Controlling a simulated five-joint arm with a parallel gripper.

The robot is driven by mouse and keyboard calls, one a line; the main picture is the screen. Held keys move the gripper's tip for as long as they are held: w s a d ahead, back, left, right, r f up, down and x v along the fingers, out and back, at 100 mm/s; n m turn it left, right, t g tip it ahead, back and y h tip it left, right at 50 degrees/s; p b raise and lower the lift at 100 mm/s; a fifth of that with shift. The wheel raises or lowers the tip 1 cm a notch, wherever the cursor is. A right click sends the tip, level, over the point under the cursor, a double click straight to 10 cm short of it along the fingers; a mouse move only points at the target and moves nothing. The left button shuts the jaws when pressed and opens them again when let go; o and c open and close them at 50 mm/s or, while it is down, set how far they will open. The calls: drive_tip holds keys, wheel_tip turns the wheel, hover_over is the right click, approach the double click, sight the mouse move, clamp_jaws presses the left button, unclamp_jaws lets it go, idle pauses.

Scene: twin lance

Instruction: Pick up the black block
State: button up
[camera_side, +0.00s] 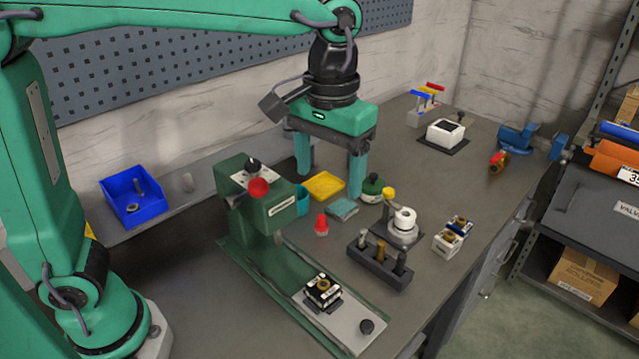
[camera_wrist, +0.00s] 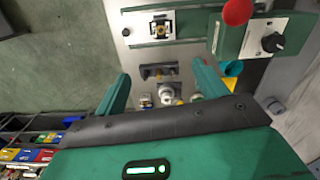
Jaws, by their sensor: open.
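A small black block (camera_side: 322,290) with a white band and brass-coloured top sits on the grey plate of the green machine (camera_side: 268,208). In the wrist view this block (camera_wrist: 160,27) shows at the top, beyond my fingertips. A longer black rack (camera_side: 380,269), also block-like, stands on the bench and holds several upright pegs. It shows between my fingers in the wrist view (camera_wrist: 154,76). My gripper (camera_side: 330,184) is open and empty above the bench, behind both things. Its two green fingers point down in the side view and frame the rack in the wrist view (camera_wrist: 162,84).
A white round fixture (camera_side: 403,225), a small white-and-blue block (camera_side: 453,236), a red-topped piece (camera_side: 321,225) and a yellow tray (camera_side: 325,186) stand close by. A blue bin (camera_side: 135,198) is at left.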

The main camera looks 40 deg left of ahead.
hover_over(324, 284)
wheel_tip(324, 284, down, 18)
drive_tip(key=shift+d, duration=0.15)
drive_tip(key=shift+f, duration=3.85)
drive_tip(key=c, duration=1.3)
drive_tip(key=shift+r, duration=0.1)
drive_tip(key=shift+r, duration=0.7)
drive_tip(key=shift+c, duration=0.2)
drive_tip(key=r, duration=0.3)
drive_tip(key=shift+s+d, duration=0.15)
drive_tip(key=shift+s, duration=0.2)
drive_tip(key=s+d+r, duration=0.5)
drive_tip(key=s+r, duration=0.1)
drive_tip(key=s, duration=0.3)
drive_tip(key=shift+s+d+r, duration=0.15)
drive_tip(key=shift+d+r, duration=0.1)
drive_tip(key=shift+d, duration=0.1)
